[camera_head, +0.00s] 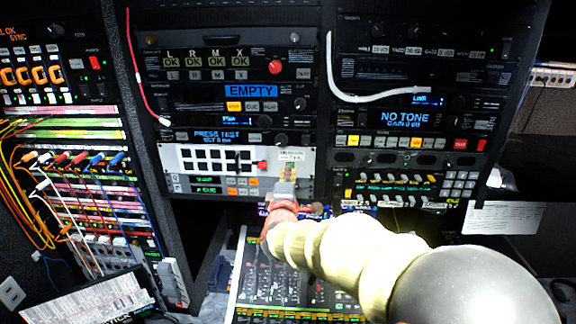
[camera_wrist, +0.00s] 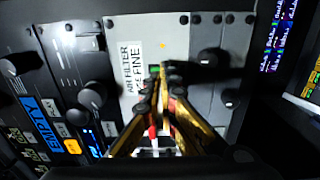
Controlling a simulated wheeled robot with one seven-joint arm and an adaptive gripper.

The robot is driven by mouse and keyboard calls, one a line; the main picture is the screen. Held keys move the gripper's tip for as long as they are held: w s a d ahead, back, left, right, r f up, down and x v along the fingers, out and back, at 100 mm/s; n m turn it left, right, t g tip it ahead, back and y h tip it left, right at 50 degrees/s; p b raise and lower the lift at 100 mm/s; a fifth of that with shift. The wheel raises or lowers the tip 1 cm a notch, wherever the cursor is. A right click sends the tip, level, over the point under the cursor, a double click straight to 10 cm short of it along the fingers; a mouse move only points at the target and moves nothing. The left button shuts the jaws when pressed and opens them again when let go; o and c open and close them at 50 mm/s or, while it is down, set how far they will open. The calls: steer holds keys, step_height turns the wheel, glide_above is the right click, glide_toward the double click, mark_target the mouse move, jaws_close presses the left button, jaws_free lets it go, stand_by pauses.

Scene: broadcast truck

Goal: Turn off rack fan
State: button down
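A pale grey rack panel (camera_head: 220,150) sits low in the middle rack in the head view. It also shows in the wrist view (camera_wrist: 190,40), turned sideways, with a white label (camera_wrist: 135,65) reading "AIR FILTER FINE". A small green-lit part (camera_wrist: 154,70), perhaps a switch, is right at my fingertips; its position and any fan label cannot be read. My gripper (camera_wrist: 162,84) points at the panel with its fingers closed together at the tips. I see nothing clearly held, and the tips partly cover the panel. In the head view my gripper (camera_head: 287,172) is in front of the panel's right part.
Black knobs (camera_wrist: 210,58) stick out beside the fingertips. A blue "EMPTY" display (camera_head: 250,91) is above the panel, and a "NO TONE" display (camera_head: 405,118) is to the right. A mixing console (camera_head: 260,285) lies below. Patch cables (camera_head: 75,160) hang at left.

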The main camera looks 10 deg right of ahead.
steer(key=shift+r, duration=0.8)
steer(key=shift+w+f, duration=0.1)
steer(key=shift+d, duration=0.1)
